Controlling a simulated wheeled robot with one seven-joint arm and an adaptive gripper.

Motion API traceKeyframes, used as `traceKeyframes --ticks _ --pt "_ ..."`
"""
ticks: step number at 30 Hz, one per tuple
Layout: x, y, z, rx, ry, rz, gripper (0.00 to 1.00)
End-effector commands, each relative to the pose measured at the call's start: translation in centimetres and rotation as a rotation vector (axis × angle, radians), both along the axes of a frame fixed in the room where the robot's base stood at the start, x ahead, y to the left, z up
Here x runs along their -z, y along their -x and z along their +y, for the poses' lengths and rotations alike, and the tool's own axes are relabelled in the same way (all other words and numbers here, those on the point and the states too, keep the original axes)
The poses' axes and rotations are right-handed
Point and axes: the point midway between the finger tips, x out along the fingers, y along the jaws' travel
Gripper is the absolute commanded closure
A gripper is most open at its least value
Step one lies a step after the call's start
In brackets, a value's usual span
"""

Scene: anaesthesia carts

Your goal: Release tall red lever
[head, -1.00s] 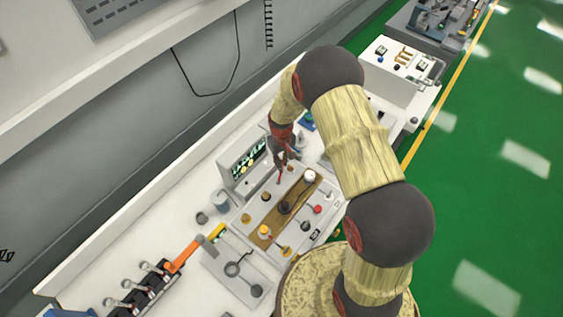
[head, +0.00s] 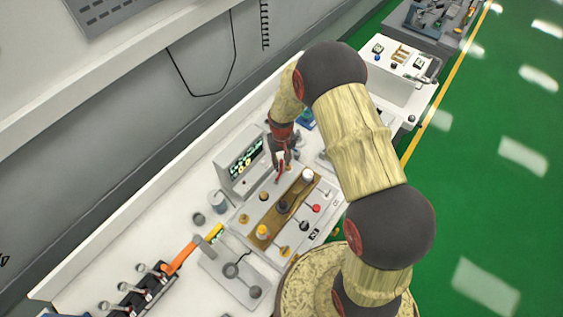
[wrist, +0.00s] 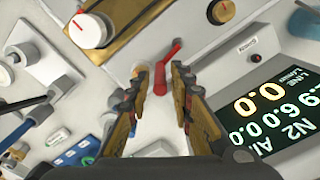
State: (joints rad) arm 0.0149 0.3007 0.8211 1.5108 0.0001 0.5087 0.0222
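The red lever (wrist: 164,68) stands up from the light panel in the wrist view, with a round red base and a bent handle. My gripper (wrist: 158,82) is open, its two fingers on either side of the lever with gaps at both sides. I see no contact with the lever. In the head view my gripper (head: 279,160) hangs over the far edge of the panel, and its fingers partly hide the lever there.
A white knob (wrist: 88,30) on a brown plate is at upper left. Blue fittings (wrist: 80,150) lie at lower left.

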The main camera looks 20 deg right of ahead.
Motion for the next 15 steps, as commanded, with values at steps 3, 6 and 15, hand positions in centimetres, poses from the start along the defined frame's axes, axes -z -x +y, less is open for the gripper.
traceKeyframes --ticks 3,6,15 --pt "0.01 0.01 -0.01 0.000 0.000 0.000 0.70" --pt "0.02 0.01 -0.01 0.000 0.000 0.000 0.70" --pt "-0.92 -0.07 -0.01 0.000 0.000 -0.002 0.70"
